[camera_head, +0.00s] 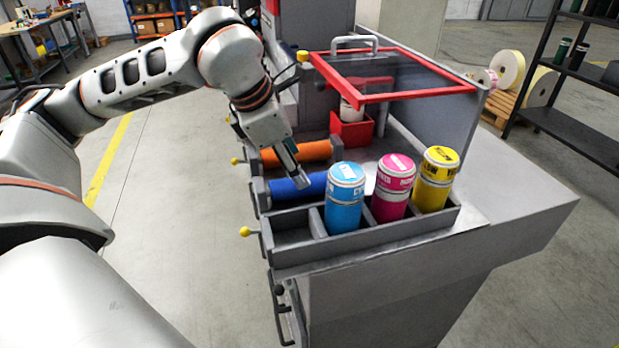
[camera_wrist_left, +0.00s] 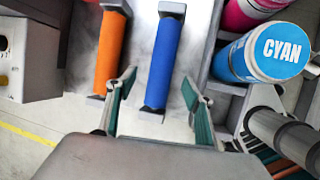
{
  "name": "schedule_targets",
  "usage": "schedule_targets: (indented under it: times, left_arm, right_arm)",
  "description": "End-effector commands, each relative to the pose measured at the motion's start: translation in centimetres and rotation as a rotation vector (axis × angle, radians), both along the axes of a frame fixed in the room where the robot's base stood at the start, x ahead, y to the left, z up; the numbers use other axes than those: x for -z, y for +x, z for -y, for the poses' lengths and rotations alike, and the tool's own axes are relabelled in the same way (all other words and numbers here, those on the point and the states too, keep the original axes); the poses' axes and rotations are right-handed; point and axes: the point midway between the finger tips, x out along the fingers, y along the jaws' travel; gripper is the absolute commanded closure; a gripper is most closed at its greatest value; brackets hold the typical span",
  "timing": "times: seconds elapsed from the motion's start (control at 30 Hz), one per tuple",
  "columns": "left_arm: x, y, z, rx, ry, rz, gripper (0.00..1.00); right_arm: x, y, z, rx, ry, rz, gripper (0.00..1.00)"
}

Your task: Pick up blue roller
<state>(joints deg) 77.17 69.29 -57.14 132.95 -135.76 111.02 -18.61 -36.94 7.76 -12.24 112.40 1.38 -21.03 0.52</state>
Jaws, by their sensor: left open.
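The blue roller (camera_head: 312,183) lies across its holder at the left side of the grey machine, in front of an orange roller (camera_head: 318,150). My left gripper (camera_head: 299,180) is above the blue roller and hides part of it in the head view. In the left wrist view, the blue roller (camera_wrist_left: 163,62) runs lengthwise between the two green-padded fingers of my open left gripper (camera_wrist_left: 158,88). The jaws look empty; I cannot tell the gap to the roller. The orange roller (camera_wrist_left: 110,52) is left of the fingers. My right gripper is not in view.
Cyan (camera_head: 344,205), magenta (camera_head: 391,187) and yellow (camera_head: 435,179) ink canisters stand in a divided tray (camera_head: 379,238) close to the blue roller. A red-framed clear cover (camera_head: 395,75) stands behind. Yellow-knobbed levers (camera_head: 246,232) stick out at the machine's left side.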

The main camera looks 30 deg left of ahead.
Motion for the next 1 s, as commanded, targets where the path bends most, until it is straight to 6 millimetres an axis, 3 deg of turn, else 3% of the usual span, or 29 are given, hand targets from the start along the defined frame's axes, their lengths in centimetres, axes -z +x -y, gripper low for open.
schedule_targets:
  times: [0.2,0.5,0.83,0.87,1.0]
  left_arm:
    - [2.2,0.9,0.3,-0.001,-0.001,-0.004,0.48]
    - [5.7,2.6,0.9,-0.001,-0.002,-0.004,0.48]
    - [6.4,3.0,1.0,0.0,0.0,0.0,0.48]
    - [6.4,3.0,1.0,0.0,0.0,0.0,0.51]
    - [6.4,3.0,1.0,0.0,0.0,0.0,0.87]
  right_arm:
    - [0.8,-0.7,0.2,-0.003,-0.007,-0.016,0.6]
    - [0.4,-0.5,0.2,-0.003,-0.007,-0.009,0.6]
    - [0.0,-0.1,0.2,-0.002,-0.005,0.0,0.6]
    - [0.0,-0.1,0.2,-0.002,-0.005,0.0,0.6]
    - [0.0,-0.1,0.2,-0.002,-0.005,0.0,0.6]
